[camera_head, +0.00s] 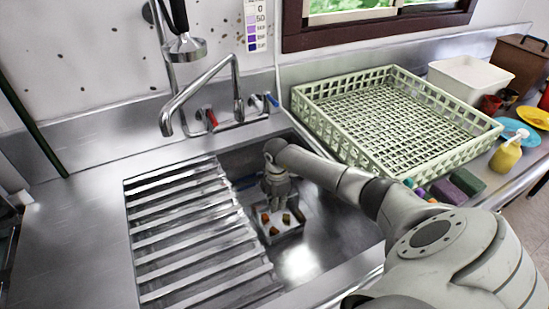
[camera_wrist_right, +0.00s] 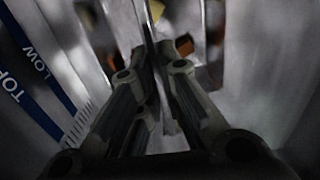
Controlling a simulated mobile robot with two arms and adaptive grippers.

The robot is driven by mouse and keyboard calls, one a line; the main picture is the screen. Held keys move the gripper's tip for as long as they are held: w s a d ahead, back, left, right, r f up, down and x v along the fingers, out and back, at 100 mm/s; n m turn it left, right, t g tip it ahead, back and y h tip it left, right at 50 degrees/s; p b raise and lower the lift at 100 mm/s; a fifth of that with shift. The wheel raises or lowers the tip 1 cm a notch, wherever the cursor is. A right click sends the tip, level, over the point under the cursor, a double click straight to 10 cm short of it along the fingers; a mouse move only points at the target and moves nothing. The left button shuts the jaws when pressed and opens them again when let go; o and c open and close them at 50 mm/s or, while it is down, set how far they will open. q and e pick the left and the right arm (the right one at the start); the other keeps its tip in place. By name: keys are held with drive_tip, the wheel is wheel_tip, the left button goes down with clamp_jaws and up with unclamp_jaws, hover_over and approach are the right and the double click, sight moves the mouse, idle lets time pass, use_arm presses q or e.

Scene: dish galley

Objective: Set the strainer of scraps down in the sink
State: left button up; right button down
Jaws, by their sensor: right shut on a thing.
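The strainer (camera_head: 291,232) is a small square metal basket with orange and brown scraps in it. It is down inside the sink (camera_head: 325,232), right of the slatted rack, low over or on the sink floor; I cannot tell if it touches. My right gripper (camera_head: 277,200) reaches down from above and is shut on the strainer's upright part. In the right wrist view the closed fingers (camera_wrist_right: 155,65) pinch a thin metal piece, with orange scraps (camera_wrist_right: 184,45) just beyond. My left gripper is not in view.
A slatted metal rack (camera_head: 190,235) covers the sink's left part. The faucet (camera_head: 205,88) and a hanging spray head (camera_head: 184,46) are behind it. A pale green dish crate (camera_head: 455,143) stands right of the sink, with sponges (camera_head: 468,181) and a yellow bottle (camera_head: 506,154) nearby.

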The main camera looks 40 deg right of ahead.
drive_tip(key=c, duration=1.5)
unclamp_jaws()
wheel_tip(320, 180, up, 12)
drive_tip(key=shift+r, duration=0.1)
